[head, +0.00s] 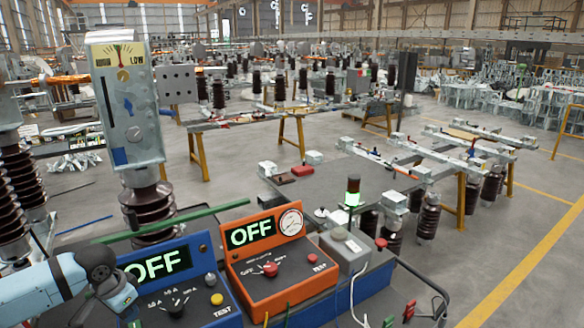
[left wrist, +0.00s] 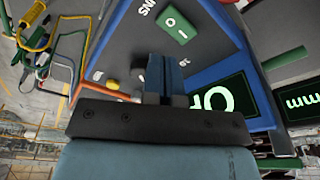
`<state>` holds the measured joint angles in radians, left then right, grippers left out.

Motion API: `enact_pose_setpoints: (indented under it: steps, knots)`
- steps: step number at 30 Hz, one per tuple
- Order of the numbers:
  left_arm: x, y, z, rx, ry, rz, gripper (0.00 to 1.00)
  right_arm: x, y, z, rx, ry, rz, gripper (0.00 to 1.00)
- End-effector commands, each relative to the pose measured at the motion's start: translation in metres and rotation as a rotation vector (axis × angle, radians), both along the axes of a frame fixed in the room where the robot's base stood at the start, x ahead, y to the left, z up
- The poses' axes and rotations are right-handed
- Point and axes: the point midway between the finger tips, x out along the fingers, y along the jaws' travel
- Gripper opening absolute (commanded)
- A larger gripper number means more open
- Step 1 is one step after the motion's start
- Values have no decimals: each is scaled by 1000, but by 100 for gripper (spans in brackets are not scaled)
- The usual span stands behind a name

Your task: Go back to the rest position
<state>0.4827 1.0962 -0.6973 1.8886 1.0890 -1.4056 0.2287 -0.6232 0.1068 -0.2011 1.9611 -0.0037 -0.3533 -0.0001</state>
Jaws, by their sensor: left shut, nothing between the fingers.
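My left gripper (head: 125,300) comes in from the lower left in the head view, in front of the blue test box (head: 190,275). In the left wrist view its two blue fingers (left wrist: 166,75) are together with nothing between them, over the blue box's dark panel. The blue box has a green OFF display (head: 153,266), a dark knob (head: 174,303) and a yellow button (head: 217,299). Its panel also shows a green rocker switch (left wrist: 176,27) in the wrist view. My right gripper is in neither view.
Beside it stands an orange box (head: 275,255), also showing OFF, with a gauge and red knob. A grey box (head: 345,248) and lit signal lamp (head: 352,192) stand to its right. A tall instrument (head: 126,105) on a brown insulator rises behind. Cables (left wrist: 45,50) hang nearby.

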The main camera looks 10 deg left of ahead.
Motion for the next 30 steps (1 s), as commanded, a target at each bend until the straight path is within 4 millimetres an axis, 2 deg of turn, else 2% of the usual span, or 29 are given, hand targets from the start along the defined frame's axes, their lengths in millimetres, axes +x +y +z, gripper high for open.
enact_pose_setpoints:
  steps: [5,9,12,15,18,21,30]
  knots:
    - [-28,-68,-37,-35,-15,-112,0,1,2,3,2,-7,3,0]
    - [-64,-128,-61,-73,-59,-184,0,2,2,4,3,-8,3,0]
    - [-90,-161,-69,-100,-97,-202,0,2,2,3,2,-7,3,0]
    - [-117,-185,-73,-123,-131,-188,0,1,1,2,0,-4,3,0]
    - [-143,-200,-73,-134,-161,-145,0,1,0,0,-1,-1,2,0]
    - [-169,-205,-70,-131,-181,-82,0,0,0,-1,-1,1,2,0]
    - [-232,-188,-63,-59,-176,118,0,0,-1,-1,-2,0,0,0]
